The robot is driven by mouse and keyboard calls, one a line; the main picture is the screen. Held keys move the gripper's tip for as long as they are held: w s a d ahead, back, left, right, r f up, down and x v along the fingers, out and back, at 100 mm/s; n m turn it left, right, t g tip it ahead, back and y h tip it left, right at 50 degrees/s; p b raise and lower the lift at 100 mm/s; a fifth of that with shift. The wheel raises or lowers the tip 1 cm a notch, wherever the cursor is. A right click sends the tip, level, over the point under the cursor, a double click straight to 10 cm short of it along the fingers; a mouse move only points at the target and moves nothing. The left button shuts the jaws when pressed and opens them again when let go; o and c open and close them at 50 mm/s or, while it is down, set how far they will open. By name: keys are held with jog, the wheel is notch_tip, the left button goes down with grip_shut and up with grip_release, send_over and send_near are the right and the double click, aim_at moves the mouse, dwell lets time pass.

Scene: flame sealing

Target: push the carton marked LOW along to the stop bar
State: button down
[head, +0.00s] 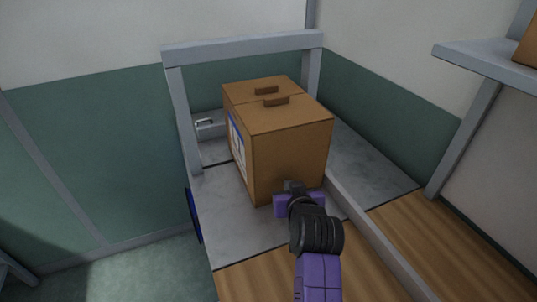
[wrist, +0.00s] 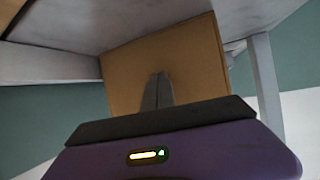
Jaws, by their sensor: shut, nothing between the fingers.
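A brown carton (head: 290,150) stands upright on a grey surface (head: 235,215), with two small brown tabs on its top. A blue and white label shows on its left face; I cannot read its wording. My gripper (head: 293,186) is shut and empty, low at the carton's near face. In the wrist view the shut fingers (wrist: 157,92) point at the carton's plain face (wrist: 190,55); I cannot tell whether they touch it. A low grey block (head: 210,128) with a metal handle is partly hidden behind the carton; I cannot tell if it is the stop bar.
A grey frame (head: 240,47) spans over the surface behind the carton, with posts on both sides. A low grey rail (head: 375,235) runs along the right. A grey shelf (head: 485,65) juts out at upper right. Wood-toned surface (head: 265,275) lies in front.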

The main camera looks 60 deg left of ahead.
aim_at(284, 176)
jog(key=shift+w+a+f+b, duration=0.1)
jog(key=shift+w+a+b, duration=0.05)
jog(key=shift+a+b, duration=0.95)
jog(key=shift+w+a+b, duration=0.15)
jog(key=shift+a+b, duration=0.6)
jog(key=shift+a, duration=0.65)
jog(key=shift+w+a+f+b, duration=0.1)
jog(key=shift+w+a+b, duration=0.05)
jog(key=shift+a+b, duration=0.95)
jog(key=shift+a+r, duration=0.15)
jog(key=shift+a, duration=0.05)
jog(key=shift+d+r+p, duration=0.15)
jog(key=shift+d+p, duration=0.25)
jog(key=shift+p, duration=0.4)
jog(key=shift+s+d+p, duration=0.1)
jog(key=shift+d+p, duration=0.9)
jog(key=shift+d, duration=0.15)
jog(key=shift+s+d+p, duration=0.15)
jog(key=shift+d+p, duration=0.75)
jog(key=shift+d, duration=0.55)
